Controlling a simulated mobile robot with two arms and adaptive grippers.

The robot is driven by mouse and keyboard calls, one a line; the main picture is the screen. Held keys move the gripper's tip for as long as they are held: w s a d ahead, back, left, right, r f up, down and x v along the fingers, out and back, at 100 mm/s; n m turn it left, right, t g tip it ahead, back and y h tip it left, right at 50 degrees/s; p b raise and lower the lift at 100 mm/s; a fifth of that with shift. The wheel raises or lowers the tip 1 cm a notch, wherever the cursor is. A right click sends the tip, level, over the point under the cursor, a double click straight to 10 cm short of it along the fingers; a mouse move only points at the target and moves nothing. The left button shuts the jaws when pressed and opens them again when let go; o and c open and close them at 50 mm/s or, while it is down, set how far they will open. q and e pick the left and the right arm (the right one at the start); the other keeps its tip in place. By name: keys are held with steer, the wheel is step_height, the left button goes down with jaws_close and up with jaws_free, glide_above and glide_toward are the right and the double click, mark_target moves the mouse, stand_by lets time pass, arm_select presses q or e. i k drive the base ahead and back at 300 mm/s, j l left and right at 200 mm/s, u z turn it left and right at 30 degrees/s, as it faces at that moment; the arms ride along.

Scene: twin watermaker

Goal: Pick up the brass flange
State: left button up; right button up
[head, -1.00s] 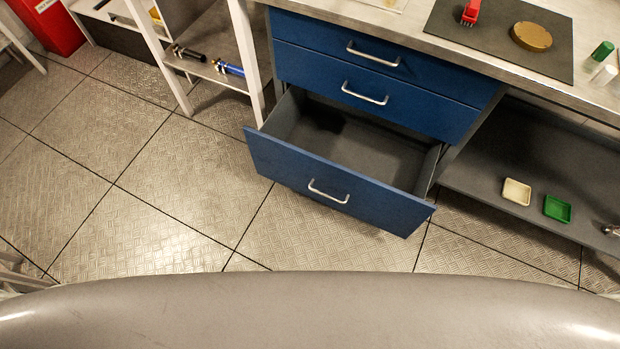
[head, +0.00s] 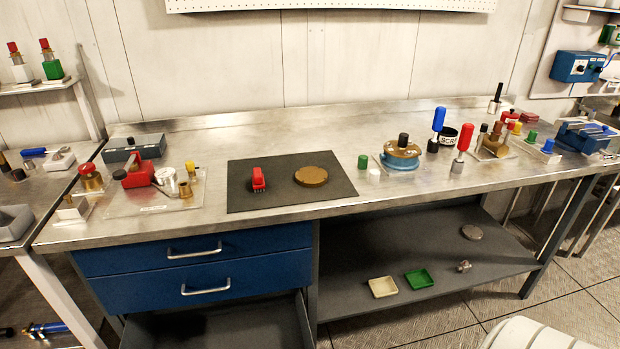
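A round, flat brass disc (head: 311,176), which looks like the brass flange, lies on a dark mat (head: 240,198) on the steel workbench. A red brush-like tool (head: 258,178) is on the same mat to its left. Another brass round part (head: 402,149) with a black knob sits on a blue base further right. Neither of my grippers shows in the head view.
The bottom drawer (head: 215,328) below the bench is open. A green cylinder (head: 363,162) and a white one (head: 374,176) stand right of the mat. Bottles and fixtures crowd the bench's right part. Cream (head: 383,287) and green (head: 419,279) trays lie on the lower shelf.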

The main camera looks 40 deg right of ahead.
mark_target(308, 176)
steer(key=l+u, duration=0.15)
steer(key=l, duration=0.35)
steer(key=k+l+u, duration=0.15)
steer(key=l, duration=0.3)
steer(key=l+u, duration=0.15)
steer(key=l, duration=0.35)
steer(key=k+l+u, duration=0.15)
steer(key=l, duration=0.3)
